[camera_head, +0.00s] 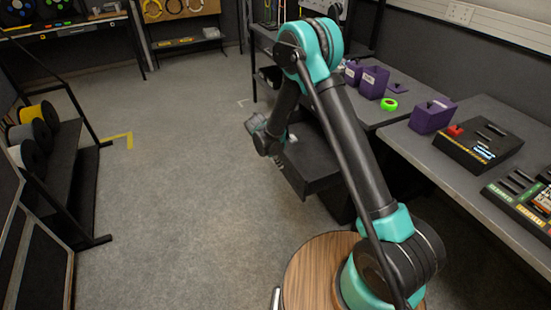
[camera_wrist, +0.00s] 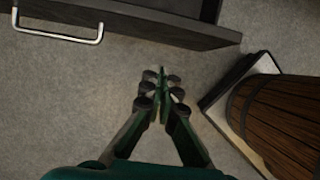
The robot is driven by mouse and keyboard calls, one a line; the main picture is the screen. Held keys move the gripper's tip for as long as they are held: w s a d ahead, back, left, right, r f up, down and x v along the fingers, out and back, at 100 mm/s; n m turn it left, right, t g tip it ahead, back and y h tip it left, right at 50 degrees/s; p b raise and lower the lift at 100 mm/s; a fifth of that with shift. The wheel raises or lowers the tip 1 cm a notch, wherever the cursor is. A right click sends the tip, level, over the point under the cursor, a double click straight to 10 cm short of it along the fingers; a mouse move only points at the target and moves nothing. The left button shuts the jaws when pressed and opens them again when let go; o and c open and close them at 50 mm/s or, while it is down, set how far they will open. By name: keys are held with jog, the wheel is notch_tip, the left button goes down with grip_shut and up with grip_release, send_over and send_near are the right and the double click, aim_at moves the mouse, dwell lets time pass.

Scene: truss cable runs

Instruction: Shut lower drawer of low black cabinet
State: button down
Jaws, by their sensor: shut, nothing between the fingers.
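The low black cabinet (camera_head: 341,203) stands under the desk in the head view, largely hidden behind my arm. A black drawer (camera_head: 312,165) sticks out from it into the aisle. In the wrist view the dark drawer (camera_wrist: 150,21) crosses the top, with a silver bar handle (camera_wrist: 62,37) at upper left. I cannot tell from these views which drawer it is. My gripper (camera_wrist: 162,76) is shut and empty, with its fingertips over the floor just short of the drawer's front, to the right of the handle. In the head view my wrist hides the fingertips.
Desks (camera_head: 450,170) with purple bins (camera_head: 432,116), green tape (camera_head: 389,104) and a black device (camera_head: 478,143) run along the right. A cable spool rack (camera_head: 62,150) stands at left. The grey floor (camera_head: 180,180) between is clear.

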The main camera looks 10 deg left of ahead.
aim_at(289, 163)
jog(key=shift+w+d+f, duration=0.35)
jog(key=shift+w+d, duration=0.1)
jog(key=shift+d, duration=0.25)
jog(key=shift+w+d+f, duration=0.3)
jog(key=shift+w+d, duration=0.2)
jog(key=shift+d, duration=0.15)
jog(key=shift+w+d+f, duration=0.35)
jog(key=shift+w+d, duration=0.1)
jog(key=shift+d, duration=0.25)
